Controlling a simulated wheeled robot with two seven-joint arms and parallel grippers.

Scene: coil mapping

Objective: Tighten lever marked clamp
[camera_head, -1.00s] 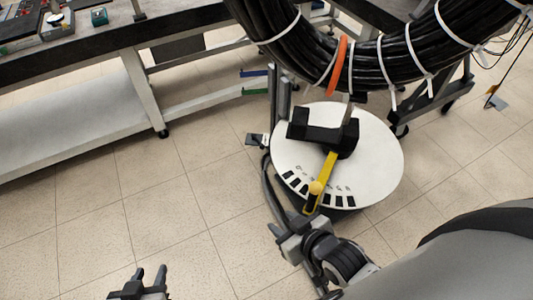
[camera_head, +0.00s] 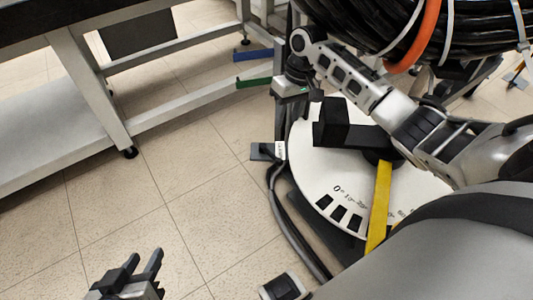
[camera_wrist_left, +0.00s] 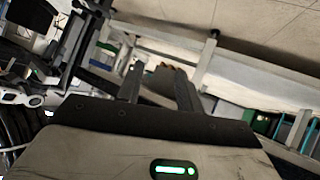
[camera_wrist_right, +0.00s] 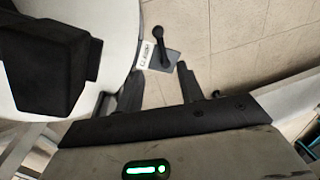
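The clamp lever (camera_wrist_right: 159,43) is a small black handle on a grey plate, beside a white label reading CLAMP (camera_wrist_right: 147,50), in the right wrist view. In the head view its plate (camera_head: 264,152) sits at the left edge of the white dial disc (camera_head: 316,172). My right gripper (camera_wrist_right: 159,88) is open and empty, with the lever ahead of and between its fingertips, apart from them. In the head view the right gripper (camera_head: 292,90) hangs above the disc's upper left, its fingertips hard to make out. My left gripper (camera_head: 143,268) is open and empty over the floor.
A yellow arm (camera_head: 379,205) and a black block (camera_head: 343,127) lie across the disc. A coil of black cable (camera_head: 375,25) with an orange band hangs above. A bench frame (camera_head: 88,90) stands at left. Floor between bench and disc is clear.

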